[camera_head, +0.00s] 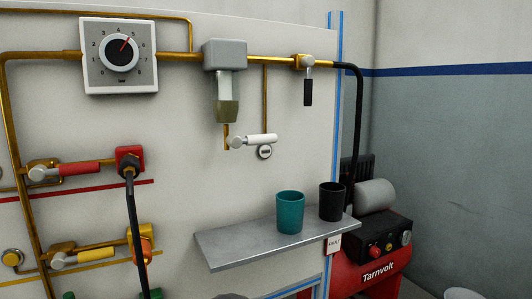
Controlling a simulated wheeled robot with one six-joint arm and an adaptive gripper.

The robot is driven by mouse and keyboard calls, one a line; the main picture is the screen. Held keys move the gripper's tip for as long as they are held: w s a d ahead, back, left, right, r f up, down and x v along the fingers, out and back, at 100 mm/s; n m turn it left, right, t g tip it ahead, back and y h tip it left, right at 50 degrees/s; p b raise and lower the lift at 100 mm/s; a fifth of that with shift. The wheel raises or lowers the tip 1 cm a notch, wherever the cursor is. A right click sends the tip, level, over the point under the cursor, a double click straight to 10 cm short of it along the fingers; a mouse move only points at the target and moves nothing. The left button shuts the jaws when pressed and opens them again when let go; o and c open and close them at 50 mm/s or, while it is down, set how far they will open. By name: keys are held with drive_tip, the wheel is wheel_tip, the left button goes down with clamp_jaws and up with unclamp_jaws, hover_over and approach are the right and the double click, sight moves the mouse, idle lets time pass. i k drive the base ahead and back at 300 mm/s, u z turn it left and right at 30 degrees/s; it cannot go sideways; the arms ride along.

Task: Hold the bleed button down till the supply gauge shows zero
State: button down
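A square gauge (86,84) with a white frame and grey face hangs at the upper left of the panel. It is marked in bar, and its red needle points up and right, near the 5, not at zero. A small round fitting with a dark marking (265,152) sits below a white-handled lever (261,140) in the middle. A round brass knob (13,257) is at the lower left. I cannot tell for certain which part is the bleed button. My gripper is not seen in this view.
A grey shelf (235,249) juts out, bearing a teal cup (290,212) and a black cup (332,201). Red (80,169) and yellow (90,256) levers are at left, a black-handled lever (308,92) at top. A red compressor (378,272) stands right.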

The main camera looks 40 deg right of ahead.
sight(264, 151)
drive_tip(key=k, duration=0.5)
drive_tip(key=u, duration=0.8)
drive_tip(key=k, duration=0.6)
drive_tip(key=z, duration=1.2)
